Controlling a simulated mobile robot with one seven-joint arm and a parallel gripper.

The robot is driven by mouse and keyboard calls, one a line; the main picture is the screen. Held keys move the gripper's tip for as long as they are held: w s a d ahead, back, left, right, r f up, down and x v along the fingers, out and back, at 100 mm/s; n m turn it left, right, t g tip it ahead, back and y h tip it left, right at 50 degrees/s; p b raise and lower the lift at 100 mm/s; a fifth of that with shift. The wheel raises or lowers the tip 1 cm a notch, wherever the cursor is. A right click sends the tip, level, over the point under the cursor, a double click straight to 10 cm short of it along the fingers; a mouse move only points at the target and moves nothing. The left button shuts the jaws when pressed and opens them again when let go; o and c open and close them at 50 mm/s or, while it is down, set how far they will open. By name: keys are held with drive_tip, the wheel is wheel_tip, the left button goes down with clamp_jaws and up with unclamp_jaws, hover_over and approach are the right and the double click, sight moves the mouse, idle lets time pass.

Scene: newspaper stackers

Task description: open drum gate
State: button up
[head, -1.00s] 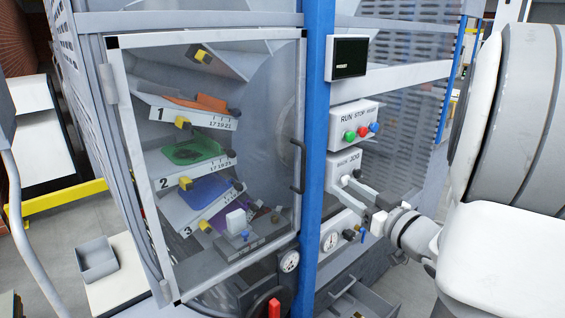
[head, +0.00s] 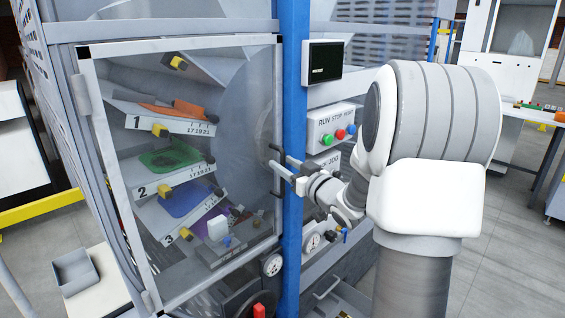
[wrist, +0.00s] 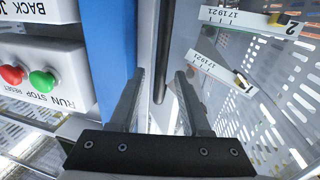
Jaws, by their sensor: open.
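The drum gate is a clear panel in a grey frame (head: 180,45) on the front of the machine, and it looks closed. Its dark vertical handle (wrist: 160,60) sits by the frame's right edge, beside the blue post (head: 293,110). My gripper (head: 272,156) is open at the handle's height, its fingers pointing left across the post. In the wrist view, my gripper (wrist: 160,75) has the handle bar showing between its two fingers. I cannot tell whether either finger touches it. In the head view the gripper partly hides the handle.
Behind the gate are numbered trays with orange, green (head: 170,158) and purple pieces. The RUN/STOP/RESET button box (head: 330,130) is close right of the gripper. Gauges (head: 272,264) and a red knob (head: 259,311) sit below. A grey bin (head: 76,272) stands at lower left.

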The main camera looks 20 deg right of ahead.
drive_tip(key=shift+w+a, duration=0.1)
drive_tip(key=shift+w, duration=0.5)
clamp_jaws()
idle(1.1)
